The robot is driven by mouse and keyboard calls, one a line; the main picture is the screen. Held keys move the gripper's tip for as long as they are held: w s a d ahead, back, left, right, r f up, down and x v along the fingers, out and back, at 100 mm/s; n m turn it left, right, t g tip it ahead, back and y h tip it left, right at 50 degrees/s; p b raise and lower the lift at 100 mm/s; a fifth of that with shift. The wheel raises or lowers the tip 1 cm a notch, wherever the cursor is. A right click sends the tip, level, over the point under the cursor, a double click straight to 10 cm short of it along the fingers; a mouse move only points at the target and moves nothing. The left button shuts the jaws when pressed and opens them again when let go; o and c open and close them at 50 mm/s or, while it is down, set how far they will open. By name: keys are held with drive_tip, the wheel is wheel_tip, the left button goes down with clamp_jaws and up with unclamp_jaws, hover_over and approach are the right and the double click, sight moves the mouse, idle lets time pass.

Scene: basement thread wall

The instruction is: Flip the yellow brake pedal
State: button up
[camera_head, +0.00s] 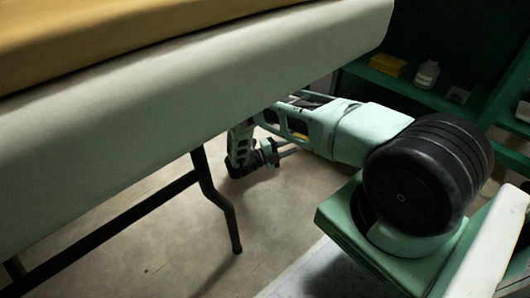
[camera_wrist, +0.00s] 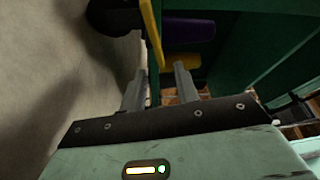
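My gripper (camera_wrist: 160,84) shows in the wrist view with its two grey fingers apart. A thin upright yellow strip (camera_wrist: 151,35) stands just beyond the fingers, between their tips in the picture. A short yellow bar (camera_wrist: 182,60) lies beyond the right fingertip, which partly overlaps it. I cannot tell which yellow piece is the brake pedal, or whether a finger touches either. In the head view my arm reaches left below the table edge; the pedal cannot be made out there.
A table (camera_head: 230,75) with a pale side overhangs my arm; its black leg (camera_head: 217,200) stands left. Green shelves (camera_head: 440,98) at right hold a yellow box (camera_head: 388,65) and white bottle (camera_head: 427,74). A purple piece (camera_wrist: 188,27) and green panel (camera_wrist: 245,50) lie beyond the fingers.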

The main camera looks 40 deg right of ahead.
drive_tip(key=p+v, duration=0.1)
drive_tip(key=v, duration=1.1)
